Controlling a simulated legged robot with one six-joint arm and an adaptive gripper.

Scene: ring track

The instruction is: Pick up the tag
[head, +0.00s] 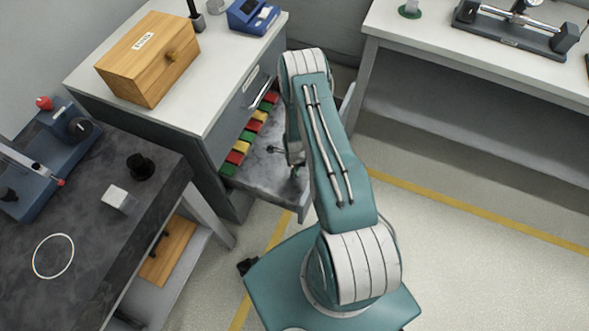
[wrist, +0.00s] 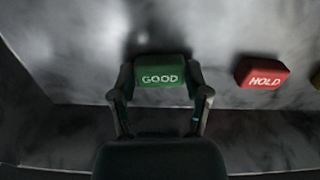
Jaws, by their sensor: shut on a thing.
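A green tag marked "GOOD" (wrist: 160,71) sits between the two fingers of my gripper (wrist: 161,82) in the wrist view. The fingers are closed on its two short sides. A red tag marked "HOLD" (wrist: 263,74) lies to its right, apart from the fingers, and a sliver of a yellow tag shows at the right edge. In the head view my gripper (head: 296,171) reaches down into an open grey drawer (head: 262,181), partly hidden by my arm. A row of red, yellow and green tags (head: 245,146) lies along the drawer's left side.
The drawer belongs to a white-topped bench carrying a wooden box (head: 150,62) and a blue device (head: 252,16). A dark bench (head: 90,220) with a white ring (head: 53,256) stands at left. Another bench (head: 470,70) stands at right. The floor at lower right is clear.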

